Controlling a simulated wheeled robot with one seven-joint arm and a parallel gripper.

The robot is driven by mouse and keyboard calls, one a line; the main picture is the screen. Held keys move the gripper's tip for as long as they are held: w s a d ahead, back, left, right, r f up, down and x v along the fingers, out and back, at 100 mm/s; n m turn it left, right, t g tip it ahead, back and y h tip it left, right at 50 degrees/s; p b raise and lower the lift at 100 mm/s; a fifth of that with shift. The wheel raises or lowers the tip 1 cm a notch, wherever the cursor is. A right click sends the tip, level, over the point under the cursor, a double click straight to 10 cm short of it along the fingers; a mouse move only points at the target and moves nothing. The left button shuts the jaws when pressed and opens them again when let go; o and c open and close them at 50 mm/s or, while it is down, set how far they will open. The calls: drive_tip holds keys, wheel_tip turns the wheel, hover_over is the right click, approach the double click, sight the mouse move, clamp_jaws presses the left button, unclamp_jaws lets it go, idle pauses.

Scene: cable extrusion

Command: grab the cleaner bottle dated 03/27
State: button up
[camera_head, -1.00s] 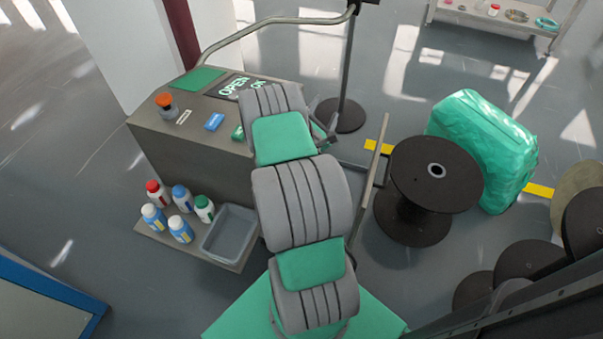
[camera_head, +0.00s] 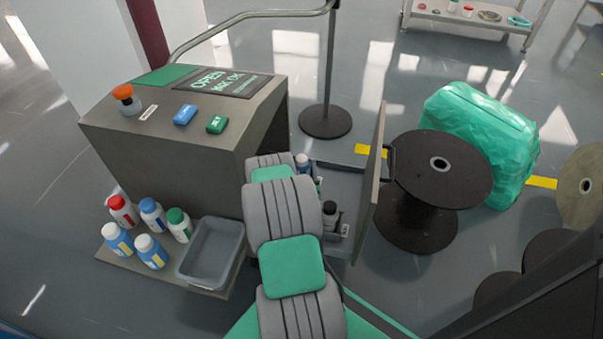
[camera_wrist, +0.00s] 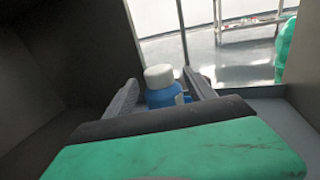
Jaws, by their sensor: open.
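In the wrist view, a blue bottle with a white cap (camera_wrist: 161,88) stands upright inside a dark compartment. My gripper (camera_wrist: 160,82) is open, with one finger to each side of this bottle, and I cannot tell if they touch it. In the head view my arm hides the gripper. A blue bottle with a pale cap (camera_head: 303,162) and a dark-capped bottle (camera_head: 330,214) show in the open compartment beside my arm. I cannot tell for sure which is the one in the wrist view. No date is legible.
The open door (camera_head: 376,165) stands right of my arm, beside a black spool (camera_head: 440,170). Several cleaner-like bottles (camera_head: 150,250) and an empty grey bin (camera_head: 212,252) stand on the left shelf. A metal console (camera_head: 180,150) carries an orange knob (camera_head: 125,95).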

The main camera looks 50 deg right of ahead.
sight(301, 155)
drive_tip(key=shift+p+x, duration=0.3)
drive_tip(key=shift+x, duration=2.45)
clamp_jaws()
